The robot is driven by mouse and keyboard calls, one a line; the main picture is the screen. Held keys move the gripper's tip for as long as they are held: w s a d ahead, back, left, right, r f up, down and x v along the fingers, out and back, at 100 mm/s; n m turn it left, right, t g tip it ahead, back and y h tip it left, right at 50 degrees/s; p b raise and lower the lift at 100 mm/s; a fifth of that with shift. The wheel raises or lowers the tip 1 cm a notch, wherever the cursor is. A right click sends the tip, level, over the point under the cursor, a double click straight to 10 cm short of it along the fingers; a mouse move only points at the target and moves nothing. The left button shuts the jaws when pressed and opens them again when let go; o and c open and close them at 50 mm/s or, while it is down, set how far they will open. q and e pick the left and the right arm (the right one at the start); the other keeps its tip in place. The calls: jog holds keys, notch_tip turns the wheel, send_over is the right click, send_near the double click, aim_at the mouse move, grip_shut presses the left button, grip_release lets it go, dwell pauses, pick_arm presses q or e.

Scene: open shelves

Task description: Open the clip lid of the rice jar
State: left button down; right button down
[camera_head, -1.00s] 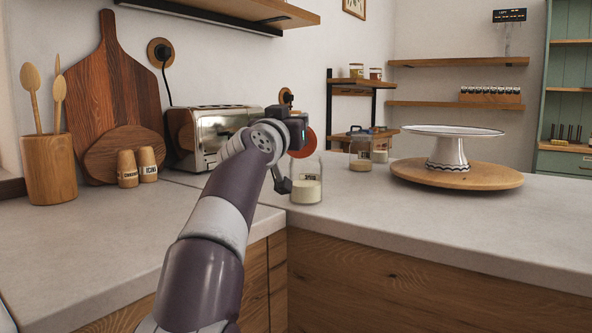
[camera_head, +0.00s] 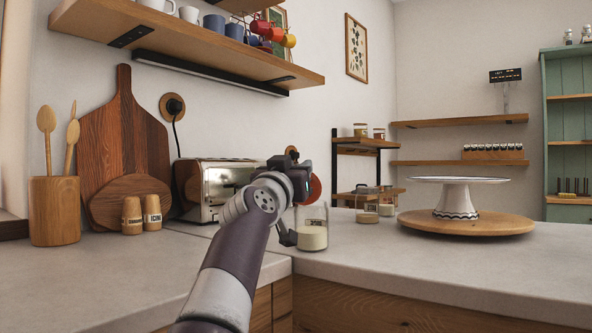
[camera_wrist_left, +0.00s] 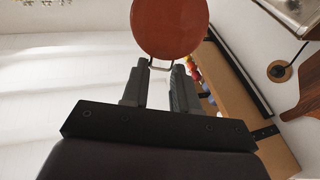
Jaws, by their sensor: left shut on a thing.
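In the left wrist view the fingers (camera_wrist_left: 161,68) are closed in on the metal wire clip (camera_wrist_left: 160,64) at the edge of the lid (camera_wrist_left: 168,25). The jar's body is not visible in that view. My right gripper is not in view.
A toaster (camera_head: 215,188) stands left of the jar. Another jar (camera_head: 367,208) and a cake stand (camera_head: 457,196) on a wooden board (camera_head: 465,222) are to the right. A wall shelf (camera_head: 190,50) with mugs hangs above. The counter (camera_head: 400,262) in front is clear.

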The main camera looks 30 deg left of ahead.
pick_arm(q)
jog(key=shift+w+a+f, duration=0.1)
jog(key=shift+w+f, duration=0.2)
jog(key=shift+f, duration=0.25)
jog(key=c, duration=1)
grip_release()
jog(key=shift+c, duration=0.2)
jog(key=shift+o, duration=0.8)
jog(key=shift+w+a+f, duration=0.1)
jog(key=shift+w, duration=0.05)
jog(key=b+v, duration=0.6)
jog(key=v, duration=0.7)
jog(key=shift+r, duration=0.45)
